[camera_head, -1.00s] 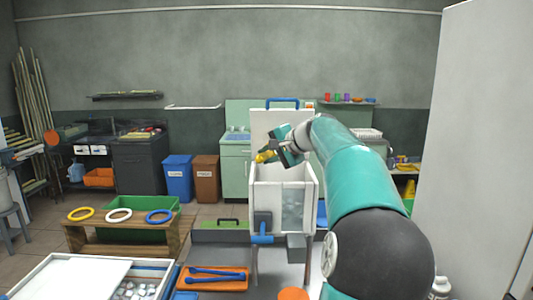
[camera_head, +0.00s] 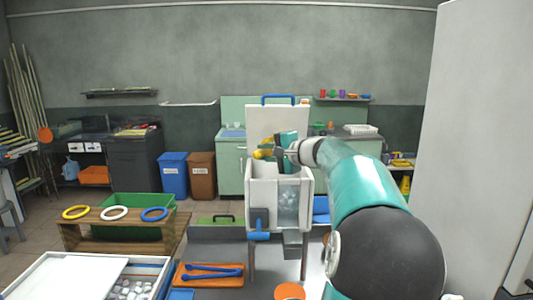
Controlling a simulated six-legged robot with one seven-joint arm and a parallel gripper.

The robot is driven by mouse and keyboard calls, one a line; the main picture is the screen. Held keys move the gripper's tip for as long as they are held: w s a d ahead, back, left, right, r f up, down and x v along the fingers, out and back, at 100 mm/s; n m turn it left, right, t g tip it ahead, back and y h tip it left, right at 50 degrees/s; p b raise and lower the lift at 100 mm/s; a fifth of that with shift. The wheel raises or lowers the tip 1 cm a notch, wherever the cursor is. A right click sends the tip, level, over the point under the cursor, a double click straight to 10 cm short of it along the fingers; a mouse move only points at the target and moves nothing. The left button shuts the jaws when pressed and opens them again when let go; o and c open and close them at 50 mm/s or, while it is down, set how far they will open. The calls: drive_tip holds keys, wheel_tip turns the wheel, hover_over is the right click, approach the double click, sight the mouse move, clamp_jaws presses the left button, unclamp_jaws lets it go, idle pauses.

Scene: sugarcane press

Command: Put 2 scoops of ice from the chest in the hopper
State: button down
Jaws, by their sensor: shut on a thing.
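The white hopper (camera_head: 262,193) stands on the bench in the middle, its lid with a blue handle raised behind it. Pale ice pieces (camera_head: 289,198) show through its front window. My gripper (camera_head: 277,149) is over the hopper's open top, shut on a yellow thing that looks like the scoop (camera_head: 263,153). The scoop's bowl and any load in it cannot be made out. The white ice chest (camera_head: 35,272) is at the lower left, its white cover slid partly aside. Ice cubes (camera_head: 131,290) show in its open right part.
An orange tray (camera_head: 212,281) with blue tongs lies right of the chest. A wooden stand (camera_head: 100,240) with three rings is at left. A blue crank (camera_head: 259,236) juts from the hopper's front. A tall white panel (camera_head: 475,150) bounds the right.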

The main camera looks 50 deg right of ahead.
drive_tip(key=shift+r, duration=0.15)
drive_tip(key=shift+w+a+r+n+g, duration=0.1)
drive_tip(key=shift+w+r+n+g, duration=0.15)
drive_tip(key=shift+g, duration=0.3)
drive_tip(key=shift+w+a+r+n+g, duration=0.15)
drive_tip(key=shift+r+n+g, duration=0.15)
drive_tip(key=shift+g, duration=0.25)
drive_tip(key=shift+w+r+n+g, duration=0.1)
drive_tip(key=shift+r+n+g, duration=0.2)
drive_tip(key=shift+g, duration=0.4)
drive_tip(key=shift+d, duration=0.1)
drive_tip(key=g, duration=0.1)
drive_tip(key=r+n+g, duration=0.1)
drive_tip(key=shift+w+a+r+g, duration=0.15)
drive_tip(key=shift+w+a+g, duration=0.05)
drive_tip(key=shift+w+g, duration=0.2)
drive_tip(key=shift+s+r+g+h, duration=0.1)
drive_tip(key=shift+r+g+h, duration=0.2)
drive_tip(key=shift+g, duration=0.3)
